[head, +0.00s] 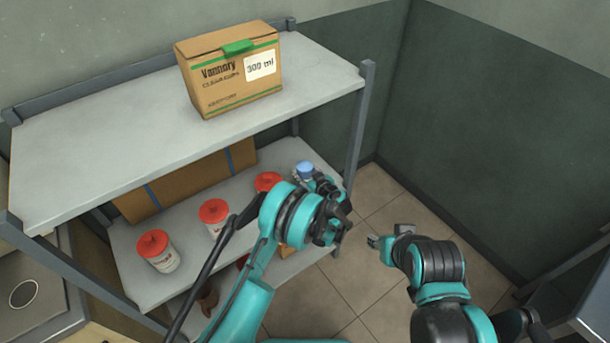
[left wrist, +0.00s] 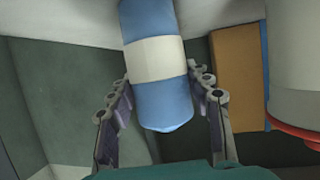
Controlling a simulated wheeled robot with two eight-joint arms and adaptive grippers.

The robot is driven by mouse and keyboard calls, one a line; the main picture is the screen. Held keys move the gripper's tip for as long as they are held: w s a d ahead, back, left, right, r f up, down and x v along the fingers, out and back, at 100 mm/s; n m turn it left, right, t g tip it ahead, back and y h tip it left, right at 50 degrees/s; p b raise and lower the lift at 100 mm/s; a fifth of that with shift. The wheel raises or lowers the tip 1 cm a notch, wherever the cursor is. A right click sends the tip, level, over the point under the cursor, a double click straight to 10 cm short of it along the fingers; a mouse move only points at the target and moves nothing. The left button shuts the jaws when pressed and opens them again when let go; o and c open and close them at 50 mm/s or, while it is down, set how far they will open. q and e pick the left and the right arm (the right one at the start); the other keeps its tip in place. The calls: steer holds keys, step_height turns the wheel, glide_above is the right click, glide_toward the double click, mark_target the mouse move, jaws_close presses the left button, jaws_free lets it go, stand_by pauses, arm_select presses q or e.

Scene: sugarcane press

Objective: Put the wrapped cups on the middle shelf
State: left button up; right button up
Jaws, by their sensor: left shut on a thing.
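The wrapped cups (head: 304,168) are a blue roll; only one end shows in the head view, at the right end of the middle shelf (head: 187,247). In the left wrist view the roll (left wrist: 158,62) shows a white band around its middle and lies between my fingers. My left gripper (head: 322,184) is shut on it, at the shelf's right end beside the post. Whether the roll touches the shelf cannot be told. My right gripper (head: 379,242) is over the floor, away from the shelf; its finger opening is unclear.
Red-lidded jars (head: 158,251), (head: 214,212), (head: 268,181) stand along the middle shelf, the last close to my left gripper. A cardboard box (head: 190,180) lies behind them. The top shelf (head: 110,140) overhangs and carries a carton (head: 230,70). A post (head: 358,120) stands at the right.

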arm_select(q)
steer(key=o, duration=1.4)
steer(key=shift+c, duration=0.2)
steer(key=shift+s, duration=0.1)
steer(key=p+v, duration=0.4)
steer(key=v, duration=0.8)
steer(key=s+a+r+m+g+h, duration=0.15)
steer(key=s+a+r, duration=0.25)
steer(key=a+r, duration=0.45)
steer(key=s+a+r+m+g+h, duration=0.1)
steer(key=s+a+r+g, duration=0.2)
steer(key=a+r, duration=0.55)
steer(key=s+a+r+m+h, duration=0.1)
steer(key=s+a+r+h, duration=0.1)
steer(key=s, duration=0.9)
steer(key=s+a+r+m+h, duration=0.1)
steer(key=s+a+r+m, duration=0.1)
steer(key=s, duration=0.9)
steer(key=shift+a+r+h, duration=0.35)
steer(key=shift+a+r, duration=0.25)
steer(key=shift+r, duration=0.05)
